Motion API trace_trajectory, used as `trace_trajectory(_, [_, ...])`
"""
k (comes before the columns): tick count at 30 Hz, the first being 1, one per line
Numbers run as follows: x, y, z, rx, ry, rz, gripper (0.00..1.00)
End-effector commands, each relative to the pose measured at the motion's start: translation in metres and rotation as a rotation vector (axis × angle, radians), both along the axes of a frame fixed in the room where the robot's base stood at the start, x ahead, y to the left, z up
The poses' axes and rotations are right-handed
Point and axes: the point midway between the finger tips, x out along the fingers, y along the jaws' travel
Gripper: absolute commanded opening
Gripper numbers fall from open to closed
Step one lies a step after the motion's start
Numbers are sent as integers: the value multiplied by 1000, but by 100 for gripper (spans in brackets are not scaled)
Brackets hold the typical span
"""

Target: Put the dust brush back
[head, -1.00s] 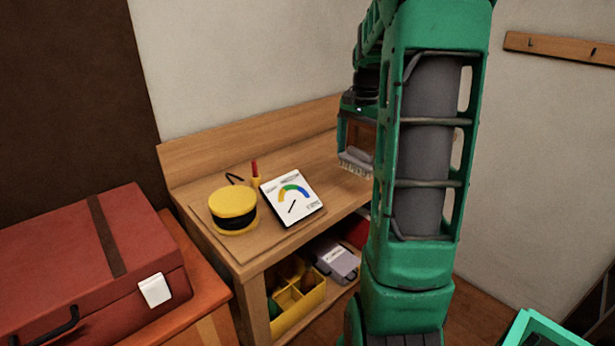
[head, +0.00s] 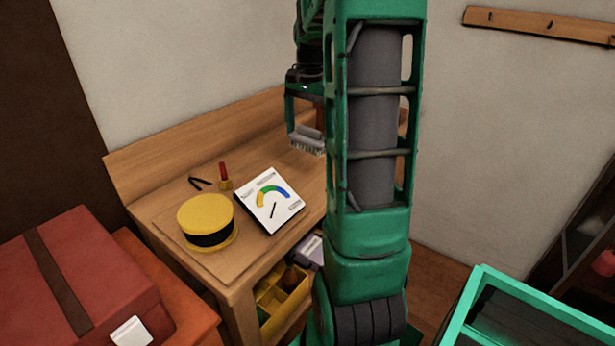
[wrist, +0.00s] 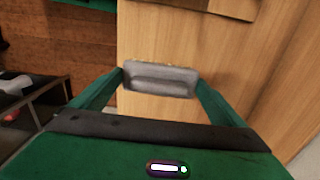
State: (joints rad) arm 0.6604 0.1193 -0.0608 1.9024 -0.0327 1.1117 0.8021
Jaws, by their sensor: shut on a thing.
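The dust brush (head: 307,140) is grey with pale bristles that point down. My gripper (head: 305,122) is shut on it and holds it upright in front of the wooden workbench in the head view; whether it touches the top I cannot tell. In the wrist view the brush's grey body (wrist: 160,79) lies between the two green fingers of my gripper (wrist: 161,77). A wooden rail with dark pegs (head: 535,25) is on the wall at the upper right of the head view.
The workbench (head: 150,170) carries a yellow round case (head: 206,222), a white gauge panel (head: 270,200) and a red-handled tool (head: 224,178). A yellow divided bin (head: 283,300) sits below. A red case (head: 75,270) is at left, a teal crate (head: 480,290) at lower right.

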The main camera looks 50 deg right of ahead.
Motion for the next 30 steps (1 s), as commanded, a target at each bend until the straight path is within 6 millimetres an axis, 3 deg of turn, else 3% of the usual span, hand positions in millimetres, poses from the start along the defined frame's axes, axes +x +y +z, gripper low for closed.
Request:
trace_trajectory(12, [1, 3, -57, 1, 1, 4, 72])
trace_trajectory(17, [1, 3, -66, 1, 1, 4, 72])
trace_trajectory(25, [1, 3, -98, 1, 2, 3, 72])
trace_trajectory(30, [1, 2, -100, -1, 0, 3, 72])
